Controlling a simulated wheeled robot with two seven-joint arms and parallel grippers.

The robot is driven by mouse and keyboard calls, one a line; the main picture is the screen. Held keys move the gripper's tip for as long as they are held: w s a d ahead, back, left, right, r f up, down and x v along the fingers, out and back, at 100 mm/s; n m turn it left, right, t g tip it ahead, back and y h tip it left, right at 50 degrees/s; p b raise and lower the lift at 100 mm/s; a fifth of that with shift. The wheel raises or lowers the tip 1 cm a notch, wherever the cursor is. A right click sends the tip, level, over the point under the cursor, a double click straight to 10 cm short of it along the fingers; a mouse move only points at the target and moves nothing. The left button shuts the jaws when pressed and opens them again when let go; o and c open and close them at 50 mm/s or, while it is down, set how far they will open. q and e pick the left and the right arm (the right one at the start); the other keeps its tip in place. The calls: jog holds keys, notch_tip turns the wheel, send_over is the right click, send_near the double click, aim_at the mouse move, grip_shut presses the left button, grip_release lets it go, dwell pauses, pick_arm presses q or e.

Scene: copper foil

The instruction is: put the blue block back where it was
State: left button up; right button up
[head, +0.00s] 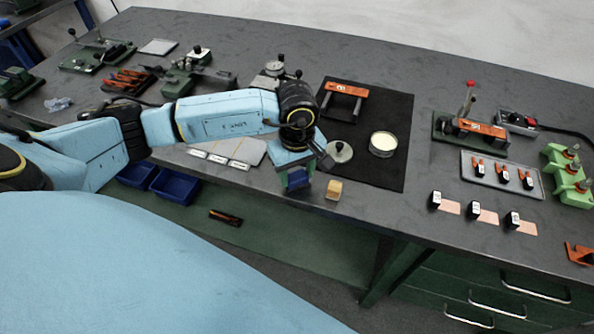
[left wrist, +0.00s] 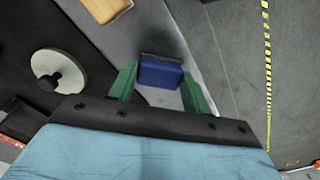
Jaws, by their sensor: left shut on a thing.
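The blue block (left wrist: 160,73) is between the green fingers of my left gripper (left wrist: 160,85) in the left wrist view, and the gripper is shut on it. In the head view the block (head: 297,179) shows below my left gripper (head: 297,176), at the front edge of the table. I cannot tell whether the block touches the table. A tan wooden block (head: 334,190) lies on the table just to the right of the gripper. My right gripper is not in view.
A black mat (head: 392,105) holds an orange-topped stand (head: 345,90), a round dish (head: 383,144) and a knobbed disc (head: 339,152). White labelled cards (head: 240,150) lie left of the gripper. Blue bins (head: 175,186) sit below the table edge. A tray (head: 500,174) stands on the right.

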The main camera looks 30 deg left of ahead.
aim_at(297, 177)
pick_arm(q)
jog(key=shift+f, duration=0.15)
jog(key=o, duration=0.9)
jog(key=shift+o, duration=0.2)
notch_tip(297, 177, up, 12)
jog(key=shift+r, duration=0.25)
